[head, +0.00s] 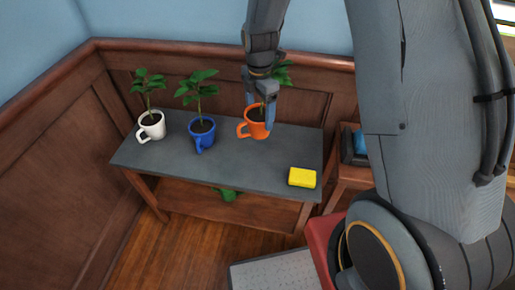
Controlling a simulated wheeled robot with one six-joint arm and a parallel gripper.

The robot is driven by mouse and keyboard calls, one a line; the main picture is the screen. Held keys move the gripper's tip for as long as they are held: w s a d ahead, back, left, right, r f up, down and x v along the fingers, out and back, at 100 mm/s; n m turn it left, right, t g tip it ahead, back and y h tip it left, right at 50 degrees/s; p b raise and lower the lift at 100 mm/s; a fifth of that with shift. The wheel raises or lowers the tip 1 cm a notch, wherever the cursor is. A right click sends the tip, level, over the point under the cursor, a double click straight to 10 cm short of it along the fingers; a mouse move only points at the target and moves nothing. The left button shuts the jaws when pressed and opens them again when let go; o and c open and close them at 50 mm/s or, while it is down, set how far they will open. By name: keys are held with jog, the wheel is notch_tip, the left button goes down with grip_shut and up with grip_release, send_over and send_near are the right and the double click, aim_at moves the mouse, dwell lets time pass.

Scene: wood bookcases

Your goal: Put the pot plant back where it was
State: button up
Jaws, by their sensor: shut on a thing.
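Three pot plants in mugs stand along the back of a grey-topped table (226,171) in the head view. One is in a white mug (152,131) at the left, one in a blue mug (201,141) in the middle, and one in an orange mug (251,131) at the right. My gripper (261,112) reaches down from above and is shut on the orange mug plant, hiding part of its leaves and rim. The orange mug is at the tabletop; I cannot tell whether it rests on it or hangs just above.
A yellow sponge-like block (302,177) lies at the table's front right. Green leaves (228,195) show under the table's front edge. A small wooden stand (349,177) with a dark box and blue item is at the right. The front left tabletop is clear.

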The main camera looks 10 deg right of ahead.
jog(key=shift+w+a+f, duration=0.1)
jog(key=shift+w+a, duration=0.15)
jog(key=shift+w+f+p, duration=0.1)
jog(key=shift+f+p, duration=0.85)
jog(key=shift+f, duration=3.8)
jog(key=shift+f, duration=0.1)
jog(key=o, duration=1.6)
jog(key=shift+c, duration=0.2)
jog(key=shift+o, duration=0.2)
notch_tip(320, 180, up, 12)
jog(key=shift+r+b, duration=0.1)
jog(key=shift+b, duration=1.1)
